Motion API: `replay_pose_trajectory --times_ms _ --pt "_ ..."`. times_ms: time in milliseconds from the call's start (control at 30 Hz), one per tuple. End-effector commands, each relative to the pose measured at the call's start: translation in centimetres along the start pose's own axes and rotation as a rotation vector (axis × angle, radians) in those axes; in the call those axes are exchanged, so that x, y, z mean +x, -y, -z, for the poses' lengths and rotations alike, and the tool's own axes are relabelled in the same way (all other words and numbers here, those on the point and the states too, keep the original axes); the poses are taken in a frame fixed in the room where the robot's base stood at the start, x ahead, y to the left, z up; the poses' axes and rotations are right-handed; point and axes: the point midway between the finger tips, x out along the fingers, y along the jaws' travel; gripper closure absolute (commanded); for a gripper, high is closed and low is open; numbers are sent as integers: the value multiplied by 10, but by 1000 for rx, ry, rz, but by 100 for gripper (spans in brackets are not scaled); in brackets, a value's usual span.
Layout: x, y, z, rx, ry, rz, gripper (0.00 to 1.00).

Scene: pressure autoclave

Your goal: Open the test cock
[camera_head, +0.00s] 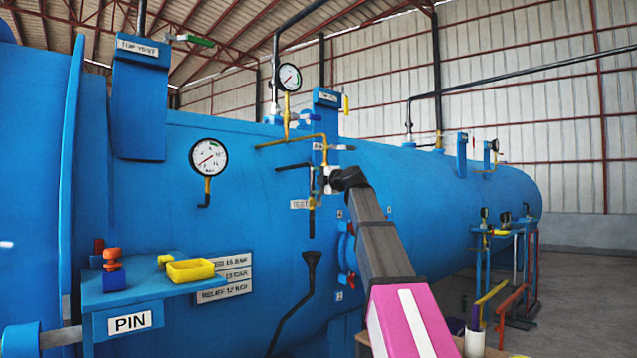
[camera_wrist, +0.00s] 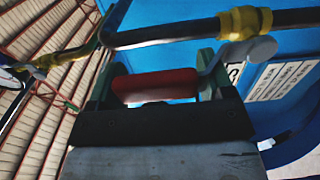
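The TEST label (camera_head: 299,204) is on the blue vessel's side, with small pipework just to its right. My gripper (camera_head: 330,180) is at this pipework in the head view, and its fingers hide most of the cock. In the wrist view a red handle (camera_wrist: 155,86) lies crosswise between the two fingers of my gripper (camera_wrist: 158,90). The fingers stand apart at the handle's two ends. I cannot tell whether they press on it. A dark pipe with a yellow fitting (camera_wrist: 245,22) passes just beyond the fingertips.
Pressure gauges (camera_head: 208,156) and (camera_head: 289,77) are on the vessel left of and above my gripper. A black funnel drain (camera_head: 311,260) is below. A blue shelf (camera_head: 150,285) with a yellow tray (camera_head: 190,271) and the PIN sign (camera_head: 130,322) juts out at lower left.

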Motion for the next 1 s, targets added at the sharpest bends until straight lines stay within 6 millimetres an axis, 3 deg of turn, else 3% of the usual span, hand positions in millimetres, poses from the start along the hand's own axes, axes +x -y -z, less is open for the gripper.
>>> replay_pose_trajectory --times_ms 333,800,1000 --pt "-10 0 -1 3 2 -1 26" --pt "-90 1 0 1 3 -2 26" --pt "-106 0 1 1 0 -1 26"
